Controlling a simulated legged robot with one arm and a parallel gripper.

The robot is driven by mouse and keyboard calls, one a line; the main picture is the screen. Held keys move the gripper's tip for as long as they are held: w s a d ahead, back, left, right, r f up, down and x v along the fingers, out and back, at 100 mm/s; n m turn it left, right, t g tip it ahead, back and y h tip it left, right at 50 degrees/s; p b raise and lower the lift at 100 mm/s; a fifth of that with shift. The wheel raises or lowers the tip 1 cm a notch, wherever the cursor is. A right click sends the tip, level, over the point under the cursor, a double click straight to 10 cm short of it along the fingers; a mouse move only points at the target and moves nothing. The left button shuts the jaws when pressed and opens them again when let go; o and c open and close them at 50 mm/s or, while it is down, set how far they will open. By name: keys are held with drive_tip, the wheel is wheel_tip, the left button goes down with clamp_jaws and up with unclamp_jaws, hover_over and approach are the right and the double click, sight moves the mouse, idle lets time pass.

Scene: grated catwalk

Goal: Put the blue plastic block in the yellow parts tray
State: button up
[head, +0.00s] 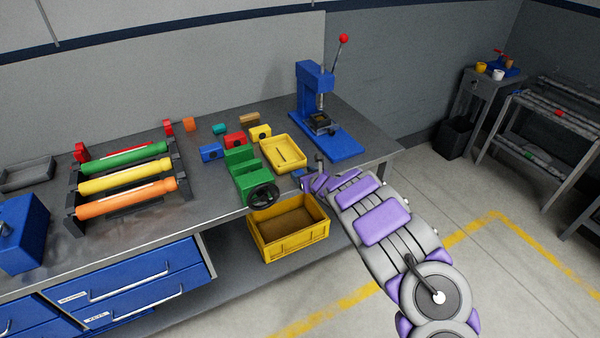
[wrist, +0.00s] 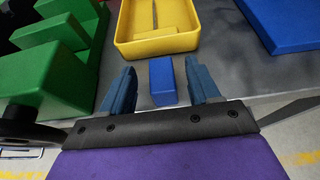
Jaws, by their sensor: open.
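The blue plastic block (wrist: 161,82) lies on the bench top near its front edge. In the wrist view it sits between the two fingers of my gripper (wrist: 161,72), with a gap on each side. My gripper is open. The yellow parts tray (wrist: 158,48) lies just beyond the block, with a thin dark rod-like thing inside. In the head view the tray (head: 298,163) is behind my gripper (head: 306,182), which hangs at the bench's front edge. I cannot make out the block clearly in the head view.
A green vise (head: 250,180) stands close on the left, a blue lever press (head: 322,125) behind on the right. Small coloured blocks (head: 235,140) lie behind the vise. A yellow crate (head: 290,240) is on the lower shelf. A roller rack (head: 125,175) stands further left.

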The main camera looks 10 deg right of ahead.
drive_tip(key=v, duration=0.8)
drive_tip(key=shift+p, duration=0.45)
